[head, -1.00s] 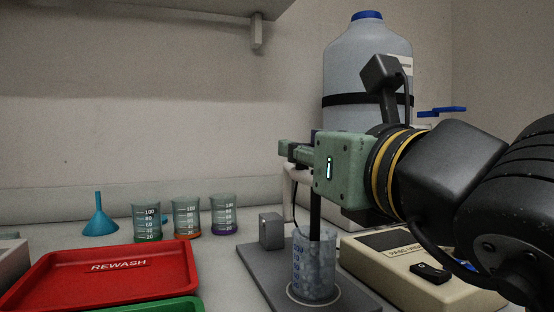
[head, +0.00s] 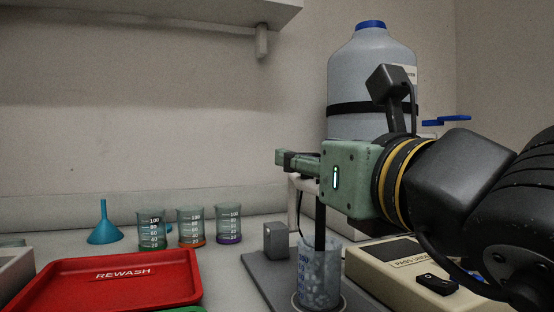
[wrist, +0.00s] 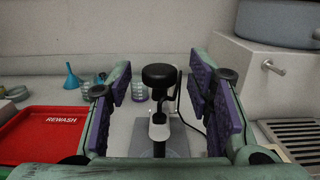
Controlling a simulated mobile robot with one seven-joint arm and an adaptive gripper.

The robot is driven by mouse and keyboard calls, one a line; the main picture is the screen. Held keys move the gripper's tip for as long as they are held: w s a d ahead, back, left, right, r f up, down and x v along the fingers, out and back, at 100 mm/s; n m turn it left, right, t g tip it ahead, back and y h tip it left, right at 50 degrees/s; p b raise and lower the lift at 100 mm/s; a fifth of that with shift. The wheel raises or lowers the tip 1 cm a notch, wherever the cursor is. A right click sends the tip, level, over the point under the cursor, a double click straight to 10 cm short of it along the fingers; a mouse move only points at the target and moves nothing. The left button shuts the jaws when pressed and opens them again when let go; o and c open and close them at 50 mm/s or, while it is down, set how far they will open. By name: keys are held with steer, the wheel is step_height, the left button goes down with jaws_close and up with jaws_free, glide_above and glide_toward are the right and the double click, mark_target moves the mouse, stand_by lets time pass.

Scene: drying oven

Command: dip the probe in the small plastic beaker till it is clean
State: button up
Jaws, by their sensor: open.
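The probe shows in the head view as a dark upright rod (head: 320,225) whose lower part is inside the small plastic beaker (head: 322,290). The beaker is clear with blue marks and has pale speckled contents. In the wrist view the probe has a round black knob (wrist: 160,73) on top and a black cable on its right. My gripper (head: 290,160) is at the probe's upper end. In the wrist view my gripper (wrist: 162,92) is open, with purple-padded fingers on both sides of the knob and visible gaps. The probe's tip and its cleanliness cannot be made out.
The beaker stands on a grey plate (head: 262,262) with a small post. A beige meter (head: 395,270) is close on the right, and a large bottle (head: 368,75) stands behind. Several graduated beakers, a blue funnel (head: 104,226) and a red REWASH tray (head: 120,280) are left.

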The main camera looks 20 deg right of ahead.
step_height(320, 180, up, 10)
stand_by(0.4)
steer(key=shift+f, duration=0.1)
